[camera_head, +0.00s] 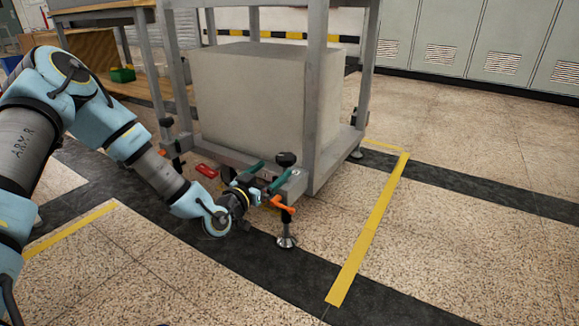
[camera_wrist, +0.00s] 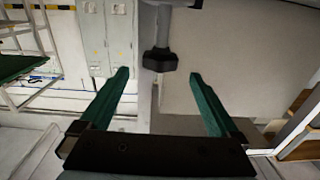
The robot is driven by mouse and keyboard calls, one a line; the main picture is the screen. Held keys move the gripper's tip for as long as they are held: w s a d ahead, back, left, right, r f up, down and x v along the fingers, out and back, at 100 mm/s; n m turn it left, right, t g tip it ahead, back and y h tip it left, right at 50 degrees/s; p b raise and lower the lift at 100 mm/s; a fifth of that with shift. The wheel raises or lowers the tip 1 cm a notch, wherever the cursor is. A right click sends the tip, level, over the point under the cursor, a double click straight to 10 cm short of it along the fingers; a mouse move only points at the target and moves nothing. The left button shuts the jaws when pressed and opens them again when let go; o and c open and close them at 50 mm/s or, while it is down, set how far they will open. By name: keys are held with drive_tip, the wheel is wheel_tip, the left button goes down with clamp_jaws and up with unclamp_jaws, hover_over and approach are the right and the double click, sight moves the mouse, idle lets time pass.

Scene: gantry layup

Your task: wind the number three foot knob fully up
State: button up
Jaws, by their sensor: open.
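A black knob (camera_head: 286,159) tops the foot at the near corner of the grey frame. Its round metal pad (camera_head: 286,241) is on the dark floor strip, and an orange lever (camera_head: 283,205) sits below the frame. My gripper (camera_head: 277,168) is at this corner, green fingers open beside the knob. In the wrist view, a black knob (camera_wrist: 160,60) on a grey stem shows between the spread fingertips (camera_wrist: 159,75), with gaps on both sides. Neither finger visibly touches it. I cannot read a foot number.
The frame (camera_head: 316,95) carries a large grey block (camera_head: 250,98). Another black knob (camera_head: 166,122) is at its left corner, and another foot (camera_head: 357,153) at right. A red object (camera_head: 206,171) lies near my wrist. The floor right of the yellow line (camera_head: 370,228) is clear.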

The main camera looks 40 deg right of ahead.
sight(291, 153)
drive_tip(key=b+x, duration=0.3)
drive_tip(key=x, duration=0.6)
drive_tip(key=shift+d+f+b, duration=0.1)
drive_tip(key=shift+f+b, duration=0.05)
drive_tip(key=shift+b, duration=0.25)
drive_tip(key=shift+w+d, duration=0.2)
drive_tip(key=shift+d, duration=0.5)
drive_tip(key=shift+c, duration=0.2)
drive_tip(key=c, duration=1.3)
drive_tip(key=shift+r+n+t+p, duration=0.25)
drive_tip(key=shift+n+t+p, duration=0.05)
drive_tip(key=shift+t, duration=0.1)
drive_tip(key=shift+c, duration=0.2)
